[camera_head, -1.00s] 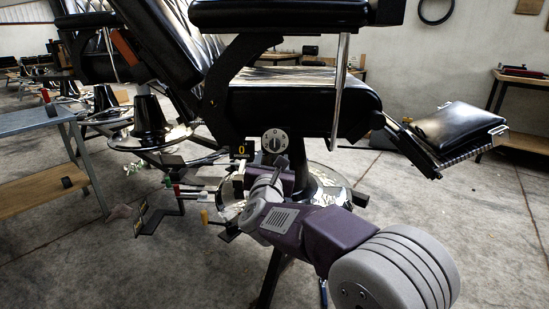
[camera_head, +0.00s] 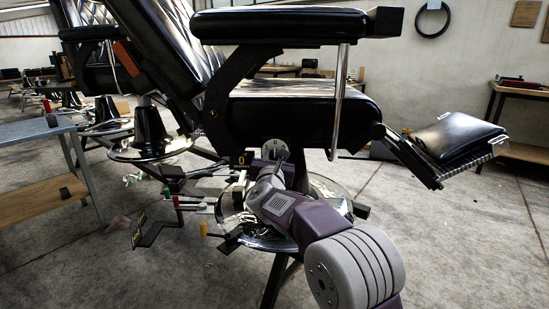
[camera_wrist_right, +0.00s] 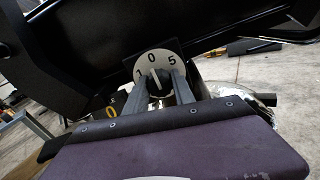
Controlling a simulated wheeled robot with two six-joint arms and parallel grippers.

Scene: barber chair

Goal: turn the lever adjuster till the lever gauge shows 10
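The round pale dial of the lever adjuster (camera_head: 268,147) sits under the chair seat, partly hidden by my right gripper. In the right wrist view the lever adjuster (camera_wrist_right: 153,62) shows the marks 1, 0 and 5, and a knob with a white pointer line stands near upright below the 0. My right gripper (camera_head: 281,157) is at the dial; its two fingers (camera_wrist_right: 159,82) stand apart, one on each side of the knob. Whether they touch it is unclear. The lever gauge (camera_head: 241,160) is a small dark box showing a yellow 0. My left gripper is out of view.
The black chair seat (camera_head: 300,108) overhangs the dial. The footrest (camera_head: 455,136) sticks out at the right. Small parts and a dark bracket (camera_head: 150,228) lie left of the round chair base (camera_head: 335,190). A bench (camera_head: 35,130) stands at left. The floor at right is clear.

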